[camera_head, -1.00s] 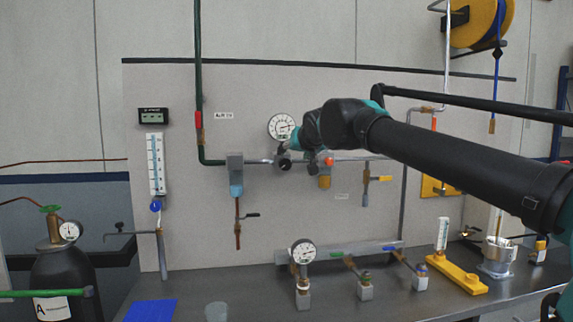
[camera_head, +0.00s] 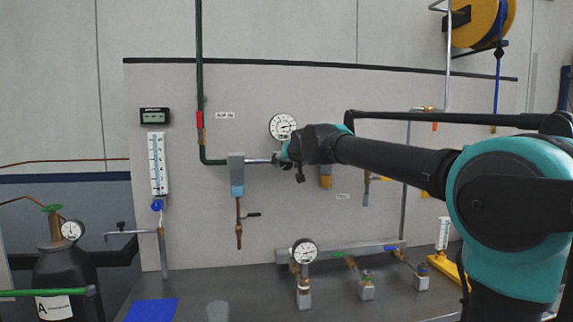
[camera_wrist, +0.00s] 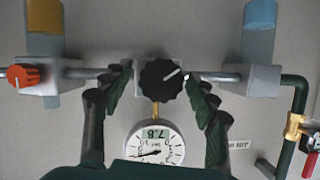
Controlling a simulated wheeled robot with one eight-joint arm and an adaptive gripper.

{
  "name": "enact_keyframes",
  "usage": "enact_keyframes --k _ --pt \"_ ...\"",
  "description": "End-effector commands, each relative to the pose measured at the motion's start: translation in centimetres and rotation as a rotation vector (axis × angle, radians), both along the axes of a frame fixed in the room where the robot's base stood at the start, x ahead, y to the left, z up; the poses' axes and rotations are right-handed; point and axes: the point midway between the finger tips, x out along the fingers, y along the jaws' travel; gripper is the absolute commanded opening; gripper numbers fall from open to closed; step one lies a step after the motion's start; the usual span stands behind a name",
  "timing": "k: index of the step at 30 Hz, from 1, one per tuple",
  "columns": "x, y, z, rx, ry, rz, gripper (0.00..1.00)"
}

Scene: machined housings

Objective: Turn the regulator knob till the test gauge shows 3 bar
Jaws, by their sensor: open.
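The black regulator knob (camera_wrist: 161,81), with a white pointer line, faces the wrist camera on a grey block in the pipe. My gripper (camera_wrist: 160,84) is open, with one finger on each side of the knob and visible gaps to it. In the head view my gripper (camera_head: 289,158) is at the panel and hides most of the knob. A round white gauge (camera_head: 283,127) sits just above it. It also shows upside down in the wrist view (camera_wrist: 155,148), with a small digital readout. Another gauge (camera_head: 303,252) stands on the bench manifold; I cannot tell which is the test gauge.
An orange knob (camera_wrist: 22,76) sits on the neighbouring block. A green pipe (camera_wrist: 298,100) and a red-handled valve (camera_wrist: 311,140) are at the right of the wrist view. Bench valves (camera_head: 367,285) stand below; a gas cylinder (camera_head: 62,278) is at left.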

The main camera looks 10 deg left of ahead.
Motion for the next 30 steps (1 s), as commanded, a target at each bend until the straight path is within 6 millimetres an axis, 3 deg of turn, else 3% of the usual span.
enact_keyframes --k 3,15,30 --pt "-0.02 -0.01 0.00 0.000 0.000 0.000 0.59" --pt "-0.05 -0.01 0.01 0.000 0.000 0.000 0.09" --pt "-0.05 0.16 0.02 -0.135 -0.039 0.001 0.09"
